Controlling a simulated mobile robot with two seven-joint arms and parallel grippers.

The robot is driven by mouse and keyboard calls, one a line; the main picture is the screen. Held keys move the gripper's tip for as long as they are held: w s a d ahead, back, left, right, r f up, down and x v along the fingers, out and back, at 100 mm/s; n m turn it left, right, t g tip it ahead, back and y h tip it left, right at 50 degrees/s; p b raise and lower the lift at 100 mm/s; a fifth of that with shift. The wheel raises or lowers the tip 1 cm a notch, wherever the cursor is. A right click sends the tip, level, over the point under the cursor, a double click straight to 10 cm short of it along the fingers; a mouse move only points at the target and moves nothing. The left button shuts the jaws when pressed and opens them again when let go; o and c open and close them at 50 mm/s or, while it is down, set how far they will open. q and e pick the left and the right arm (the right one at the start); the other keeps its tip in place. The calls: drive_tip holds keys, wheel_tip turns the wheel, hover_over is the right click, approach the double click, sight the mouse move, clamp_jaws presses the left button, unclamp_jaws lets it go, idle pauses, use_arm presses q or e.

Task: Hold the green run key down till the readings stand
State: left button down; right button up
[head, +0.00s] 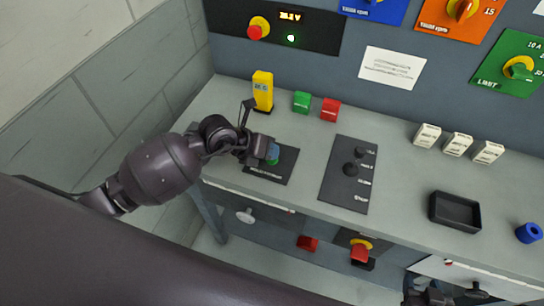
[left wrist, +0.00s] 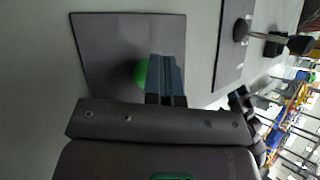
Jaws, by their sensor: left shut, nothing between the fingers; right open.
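The green run key (head: 273,161) is a round button on a dark plate (head: 283,172) near the bench's left front. My left gripper (head: 272,151) is shut and empty, with its fingertips at the key. In the left wrist view the shut fingers (left wrist: 167,80) cover the right part of the green key (left wrist: 140,75). I cannot tell whether they press it down. A display (head: 290,16) on the back panel shows a yellow reading in volts, too small to read surely. A green light (head: 291,38) glows below it. My right gripper (head: 440,298) is open at the bottom right, partly cut off.
A yellow block (head: 263,90), a green block (head: 301,101) and a red block (head: 330,109) stand behind the key. A lever plate (head: 340,190) lies to its right. Farther right are white blocks (head: 457,144), a black tray (head: 437,219) and a blue ring (head: 528,233).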

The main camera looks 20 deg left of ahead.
idle(0.6)
use_arm(q)
drive_tip(key=shift+r+p, duration=0.9)
drive_tip(key=shift+r+p, duration=2.3)
drive_tip(key=shift+r, duration=0.25)
drive_tip(key=shift+f, duration=0.1)
